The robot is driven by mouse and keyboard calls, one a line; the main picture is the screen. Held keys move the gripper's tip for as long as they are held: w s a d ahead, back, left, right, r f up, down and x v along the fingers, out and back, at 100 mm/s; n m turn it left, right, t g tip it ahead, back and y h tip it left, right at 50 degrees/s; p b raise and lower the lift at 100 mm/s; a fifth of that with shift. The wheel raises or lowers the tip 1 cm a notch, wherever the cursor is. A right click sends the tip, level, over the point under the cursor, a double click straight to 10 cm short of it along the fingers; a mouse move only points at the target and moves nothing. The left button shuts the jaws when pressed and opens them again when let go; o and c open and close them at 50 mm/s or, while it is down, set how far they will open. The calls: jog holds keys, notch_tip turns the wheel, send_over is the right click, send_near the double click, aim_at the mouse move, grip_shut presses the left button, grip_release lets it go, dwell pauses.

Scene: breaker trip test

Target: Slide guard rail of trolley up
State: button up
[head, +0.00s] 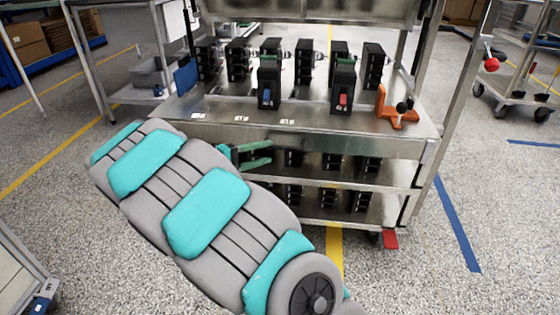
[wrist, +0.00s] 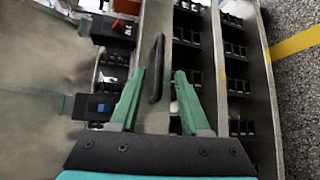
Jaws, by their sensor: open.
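The metal trolley (head: 420,128) stands ahead, with black breaker units on its top and lower shelves. A plain metal strip (head: 335,146) runs along its front edge below the worktop; I take it as the guard rail. In the wrist view the strip (wrist: 152,28) carries a dark bar-like handle (wrist: 157,68). My gripper (head: 270,153) is at the trolley's front, left of centre. Its green fingers are open, and in the wrist view (wrist: 159,74) the handle shows between and beyond the fingertips. I cannot tell whether they touch it.
A breaker with a blue switch (head: 267,88) and one with a red switch (head: 343,88) stand near the worktop's front. An orange bracket (head: 396,108) sits at the right corner. A second cart (head: 517,97) is at right. Floor in front is clear.

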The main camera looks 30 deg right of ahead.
aim_at(280, 148)
jog(key=x, duration=0.7)
jog(key=shift+w+d+f, duration=0.15)
jog(key=shift+w, duration=0.1)
grip_shut()
dwell(1.3)
